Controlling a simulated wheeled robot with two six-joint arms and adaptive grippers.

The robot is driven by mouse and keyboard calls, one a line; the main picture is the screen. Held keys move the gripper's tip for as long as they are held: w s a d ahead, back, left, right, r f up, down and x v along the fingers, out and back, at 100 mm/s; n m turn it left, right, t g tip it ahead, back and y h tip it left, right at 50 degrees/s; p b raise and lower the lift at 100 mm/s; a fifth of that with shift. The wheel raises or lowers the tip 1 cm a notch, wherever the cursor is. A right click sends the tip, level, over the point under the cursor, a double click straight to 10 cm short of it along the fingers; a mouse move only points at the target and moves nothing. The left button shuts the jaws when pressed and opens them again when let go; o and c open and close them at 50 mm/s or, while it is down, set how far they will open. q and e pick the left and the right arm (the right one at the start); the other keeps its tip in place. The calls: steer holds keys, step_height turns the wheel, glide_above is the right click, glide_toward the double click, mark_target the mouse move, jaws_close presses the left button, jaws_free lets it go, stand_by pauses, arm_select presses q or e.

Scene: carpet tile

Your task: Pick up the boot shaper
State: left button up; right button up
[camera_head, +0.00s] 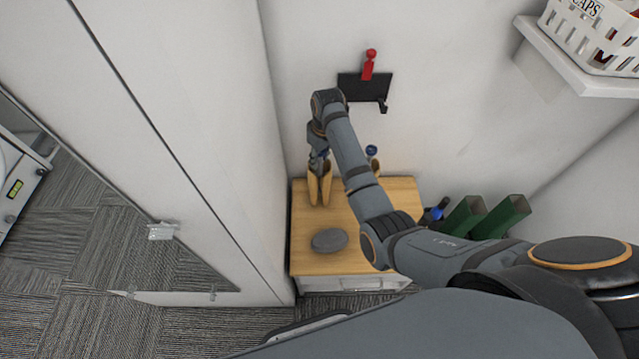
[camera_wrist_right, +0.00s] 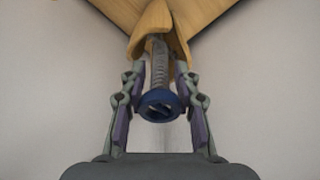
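The boot shaper (camera_head: 319,187) has a tan wooden split body and stands upright near the back left of a small wooden-topped cabinet. In the right wrist view its spring shaft and dark blue knob (camera_wrist_right: 160,104) point toward me, with the wooden body (camera_wrist_right: 154,22) beyond. My right gripper (camera_head: 319,155) is above the body, pointing down. My left gripper is in neither view.
The cabinet top (camera_head: 305,256) also holds a grey oval object (camera_head: 329,240). Another blue knob (camera_head: 371,150) shows behind my arm, its lower part hidden.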

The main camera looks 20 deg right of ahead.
jaws_close()
steer(key=shift+r, duration=0.2)
steer(key=shift+w+r, duration=0.1)
steer(key=shift+r, duration=0.5)
steer(key=s+d+r+p, duration=0.2)
steer(key=s+r+p, duration=0.6)
steer(key=s+r, duration=0.3)
steer(key=s, duration=0.3)
steer(key=shift+r+p, duration=0.25)
steer(key=shift+p, duration=0.1)
